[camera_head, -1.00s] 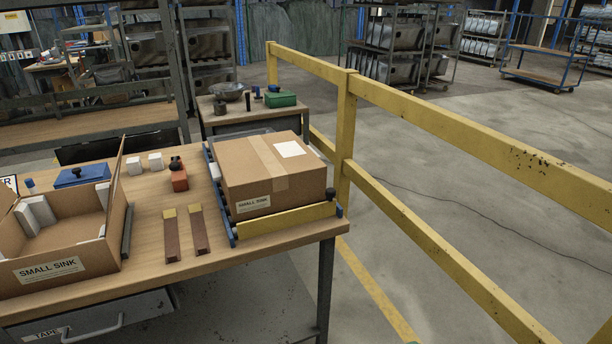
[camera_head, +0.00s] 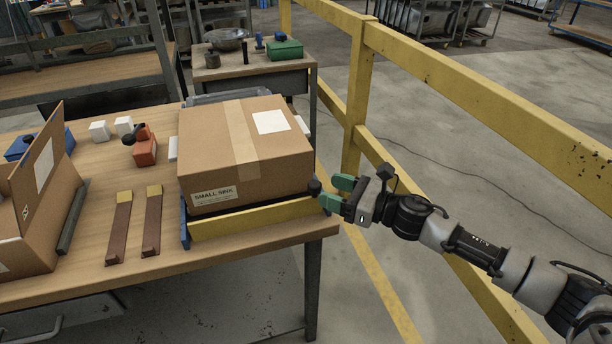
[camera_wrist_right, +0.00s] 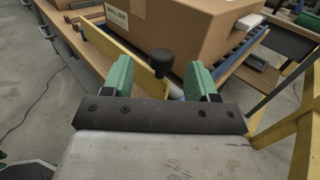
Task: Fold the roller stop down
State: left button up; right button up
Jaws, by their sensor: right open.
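The roller stop (camera_head: 255,219) is a yellow bar standing raised across the front end of the roller track, in front of the box. Its black knob (camera_head: 315,187) is at the right end of the bar. My right gripper (camera_head: 337,193) has green fingers, is open and comes in from the right beside the knob. In the right wrist view the knob (camera_wrist_right: 161,61) shows between the two fingers (camera_wrist_right: 160,82) and a little beyond them, with visible gaps on both sides. The yellow bar (camera_wrist_right: 128,62) runs off to the upper left there. My left gripper is not in view.
A closed cardboard box (camera_head: 245,155) marked SMALL SINK sits on the track behind the bar. Two brown strips (camera_head: 119,230) and an open carton (camera_head: 40,215) are to the left on the table. A yellow guardrail (camera_head: 450,76) runs close behind my right arm.

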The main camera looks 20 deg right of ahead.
jog(key=x, duration=0.7)
jog(key=shift+d+p, duration=0.15)
jog(key=shift+p, duration=0.3)
jog(key=shift+f, duration=0.1)
grip_shut()
